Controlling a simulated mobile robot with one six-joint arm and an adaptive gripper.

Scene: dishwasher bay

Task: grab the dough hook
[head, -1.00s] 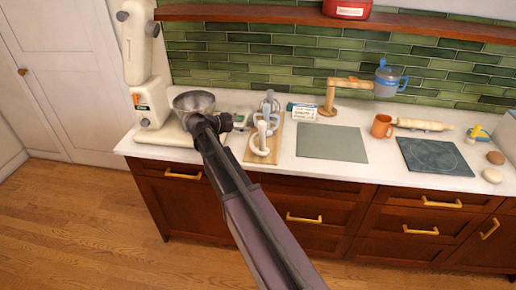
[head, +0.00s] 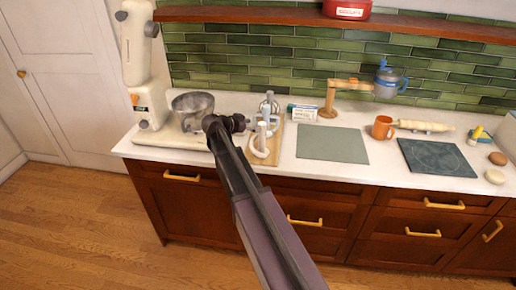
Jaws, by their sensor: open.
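A white curved piece that looks like the dough hook (head: 261,153) lies at the front of a narrow wooden board (head: 276,155) on the counter. Behind it on the same board are a pale looped attachment (head: 275,121) and a whisk-like one (head: 268,104), partly overlapping. My gripper (head: 241,122) is open, just left of the board and close to the upper end of the white hook. It appears apart from the hook, but its fingers are small and dark, so the gap is hard to judge.
A stand mixer (head: 140,60) with a metal bowl (head: 192,108) stands left of my gripper.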

